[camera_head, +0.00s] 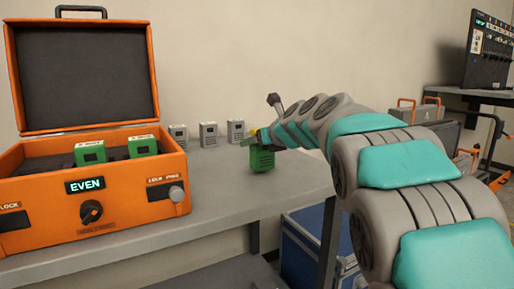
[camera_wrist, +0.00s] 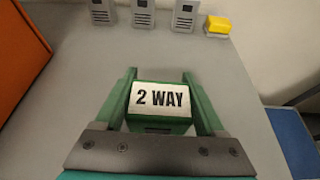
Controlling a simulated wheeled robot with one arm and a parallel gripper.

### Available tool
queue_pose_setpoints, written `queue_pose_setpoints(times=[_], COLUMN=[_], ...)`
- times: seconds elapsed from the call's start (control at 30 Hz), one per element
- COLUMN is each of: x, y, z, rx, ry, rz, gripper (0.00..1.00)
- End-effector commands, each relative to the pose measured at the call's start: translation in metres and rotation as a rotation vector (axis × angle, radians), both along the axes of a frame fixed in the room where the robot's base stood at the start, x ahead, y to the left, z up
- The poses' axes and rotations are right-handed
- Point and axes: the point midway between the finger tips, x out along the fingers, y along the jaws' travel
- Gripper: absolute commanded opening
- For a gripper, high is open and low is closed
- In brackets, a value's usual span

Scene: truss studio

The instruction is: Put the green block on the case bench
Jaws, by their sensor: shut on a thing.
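My gripper (camera_wrist: 160,80) is shut on a green block (camera_wrist: 160,101) with a white "2 WAY" label on its top, one finger on each side. In the head view the held green block (camera_head: 262,160) hangs upright from the end of my arm, over the right part of the grey case bench (camera_head: 225,188). I cannot tell whether its underside touches the bench top. My gripper's fingers are mostly hidden in the head view.
An open orange case (camera_head: 130,205) stands on the bench at left, holding two green blocks (camera_head: 90,152) (camera_head: 142,146). Several grey units (camera_head: 208,134) line the wall side. A yellow block (camera_wrist: 218,25) sits beside them. A blue case (camera_head: 303,245) is below. The bench top around the held block is clear.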

Motion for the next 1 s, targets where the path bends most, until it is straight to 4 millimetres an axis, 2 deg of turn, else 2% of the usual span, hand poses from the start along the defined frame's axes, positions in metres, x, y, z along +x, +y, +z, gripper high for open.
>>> queue_pose_setpoints(times=[0.07, 0.43, 0.47, 0.7, 1.0], x=[-0.0004, -0.0002, 0.0000, 0.0000, 0.0001], y=[0.0003, 0.0005, 0.0001, 0.0001, -0.0001], z=[-0.0079, -0.0086, -0.0088, -0.0091, -0.0085], rx=[0.002, 0.002, 0.002, 0.001, 0.000], ry=[-0.002, -0.005, -0.006, -0.006, -0.005], rz=[0.000, -0.001, -0.001, -0.001, -0.001], gripper=[0.00, 0.00, 0.74, 1.00, 1.00])
